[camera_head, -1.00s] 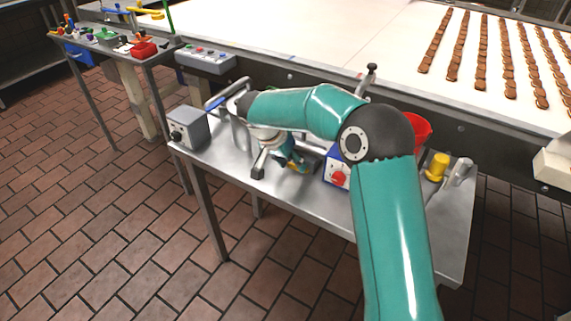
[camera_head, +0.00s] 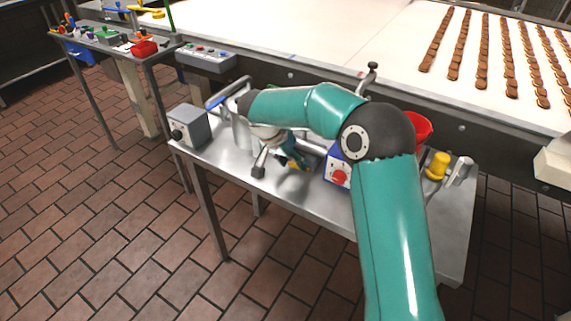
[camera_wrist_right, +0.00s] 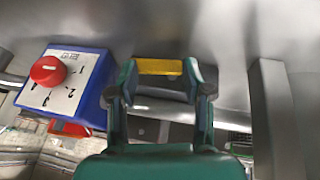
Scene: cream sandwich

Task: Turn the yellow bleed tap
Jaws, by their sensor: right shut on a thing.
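The yellow bleed tap (camera_wrist_right: 160,67) shows in the wrist view as a flat yellow bar spanning the gap between my right gripper's fingertips. My right gripper (camera_wrist_right: 161,80) is shut on it, with one teal and dark finger at each end of the bar. In the head view my right gripper (camera_head: 296,163) is low over the steel table (camera_head: 285,190), left of the blue box. Only small yellow patches show there, and my arm and wrist hide most of the tap's surroundings. My left gripper is in neither view.
A blue box (camera_wrist_right: 91,88) with a red numbered dial stands close left of the gripper in the wrist view. A grey box (camera_head: 190,127) with a black knob stands at the table's left end. A yellow cylinder (camera_head: 437,166) and a red container (camera_head: 420,127) are right of my arm.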

